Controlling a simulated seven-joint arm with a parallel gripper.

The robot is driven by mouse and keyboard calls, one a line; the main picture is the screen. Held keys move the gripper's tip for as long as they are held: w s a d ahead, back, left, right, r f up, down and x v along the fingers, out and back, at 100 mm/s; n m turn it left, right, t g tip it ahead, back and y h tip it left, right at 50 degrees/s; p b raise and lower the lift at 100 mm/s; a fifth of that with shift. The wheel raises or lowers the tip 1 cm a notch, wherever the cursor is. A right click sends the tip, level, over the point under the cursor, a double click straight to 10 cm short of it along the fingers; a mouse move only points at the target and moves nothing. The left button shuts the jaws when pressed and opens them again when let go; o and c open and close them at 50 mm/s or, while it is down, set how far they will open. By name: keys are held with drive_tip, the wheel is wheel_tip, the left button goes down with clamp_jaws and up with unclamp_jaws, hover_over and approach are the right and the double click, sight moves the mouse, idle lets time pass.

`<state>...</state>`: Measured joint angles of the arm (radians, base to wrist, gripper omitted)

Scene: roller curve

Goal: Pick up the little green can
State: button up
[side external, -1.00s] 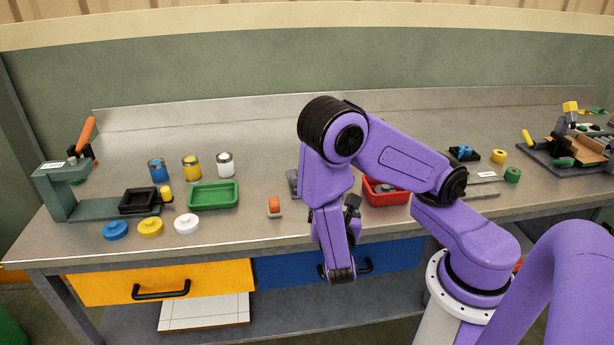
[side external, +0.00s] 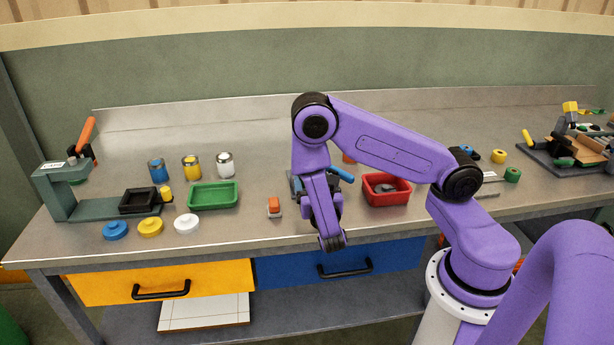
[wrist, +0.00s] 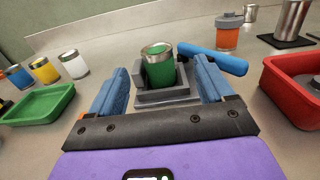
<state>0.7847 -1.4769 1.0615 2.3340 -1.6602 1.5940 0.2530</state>
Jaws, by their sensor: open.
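The little green can (wrist: 159,70) has a silver rim and stands upright in a grey square holder (wrist: 167,97), seen in the wrist view. My gripper (wrist: 160,78) is open, with one blue finger on each side of the can and holder. Gaps show between the fingers and the can; I cannot tell how far the fingertips reach along it. In the side view my arm hides the can and most of the holder.
A blue handle (wrist: 213,58) lies close behind the can on the right. A red bin (wrist: 292,88) stands at right and a green tray (wrist: 40,103) at left. Blue, yellow and white cans (side external: 225,165) stand further left. An orange-and-grey container (wrist: 228,35) is behind.

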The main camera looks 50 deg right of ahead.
drive_tip(key=shift+w+x, duration=0.2)
drive_tip(key=shift+x, duration=3.4)
drive_tip(key=shift+a+f, duration=0.15)
drive_tip(key=shift+a, duration=0.1)
drive_tip(key=c, duration=1.2)
